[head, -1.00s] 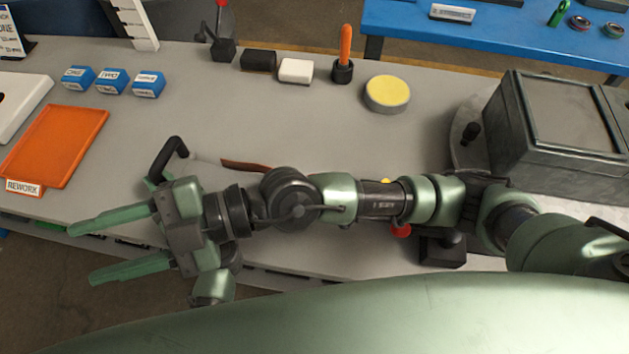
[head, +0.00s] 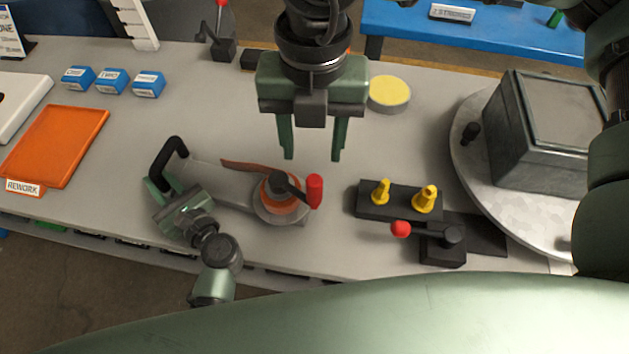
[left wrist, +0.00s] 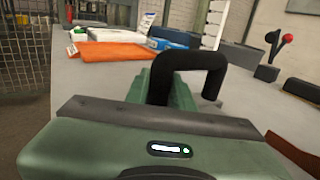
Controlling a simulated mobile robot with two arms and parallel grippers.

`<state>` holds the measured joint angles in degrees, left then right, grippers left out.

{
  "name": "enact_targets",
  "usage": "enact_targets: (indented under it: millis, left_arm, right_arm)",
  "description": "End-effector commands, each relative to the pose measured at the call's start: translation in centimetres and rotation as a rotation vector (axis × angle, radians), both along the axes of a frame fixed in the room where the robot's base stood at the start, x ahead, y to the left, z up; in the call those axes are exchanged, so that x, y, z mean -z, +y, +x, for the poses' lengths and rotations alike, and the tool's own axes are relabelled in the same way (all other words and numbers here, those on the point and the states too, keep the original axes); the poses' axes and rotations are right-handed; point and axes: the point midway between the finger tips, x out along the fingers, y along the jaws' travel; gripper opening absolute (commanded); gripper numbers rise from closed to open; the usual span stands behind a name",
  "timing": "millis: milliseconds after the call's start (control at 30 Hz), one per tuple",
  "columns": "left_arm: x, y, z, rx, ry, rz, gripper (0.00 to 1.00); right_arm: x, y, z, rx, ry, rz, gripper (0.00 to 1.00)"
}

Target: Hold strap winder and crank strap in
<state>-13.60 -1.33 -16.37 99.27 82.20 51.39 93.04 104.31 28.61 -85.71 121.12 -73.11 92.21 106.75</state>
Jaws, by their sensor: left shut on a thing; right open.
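The strap winder (head: 232,197) lies on the grey bench, a grey plate with a drum at its right end. Brown-orange strap (head: 245,166) is on the drum and runs out to the left. The crank arm has a red knob (head: 315,191) standing at the drum's right. A black handle (head: 168,158) is at the winder's left end, and it also shows in the left wrist view (left wrist: 188,62). My left gripper (head: 160,184) is shut on this handle; its fingertips are partly hidden. My right gripper (head: 312,155) is open and empty, pointing down above and behind the drum, left of the yellow-topped disc.
A black fixture (head: 400,202) with two yellow pegs and a red-knobbed lever (head: 401,229) stands right of the winder. A grey box (head: 550,135) sits on a round plate (head: 468,170) at the right. An orange tray (head: 55,145) and blue blocks (head: 112,80) lie left.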

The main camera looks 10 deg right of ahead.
Motion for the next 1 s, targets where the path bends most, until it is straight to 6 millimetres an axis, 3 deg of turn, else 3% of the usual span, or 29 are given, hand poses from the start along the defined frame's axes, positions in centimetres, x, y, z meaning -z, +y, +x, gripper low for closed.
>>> enact_targets:
  millis: [167, 600, 800, 1000]
  left_arm:
    - [0.0, 0.0, 0.0, 0.001, -0.001, 0.0, 0.0]
    - [0.0, 0.0, 0.0, 0.001, -0.001, -0.001, 0.0]
    - [0.0, -0.1, 0.0, 0.001, -0.001, -0.001, 0.0]
    - [0.0, -0.1, 0.0, 0.001, -0.001, -0.001, 0.0]
  right_arm:
    - [1.3, -0.4, 0.0, 0.003, -0.004, -0.017, 0.47]
    - [9.6, -0.4, 0.0, 0.003, -0.005, -0.015, 0.47]
    - [11.4, -0.3, 0.1, 0.002, -0.006, -0.013, 0.47]
    - [11.7, -0.3, 0.1, 0.002, -0.007, -0.012, 0.47]
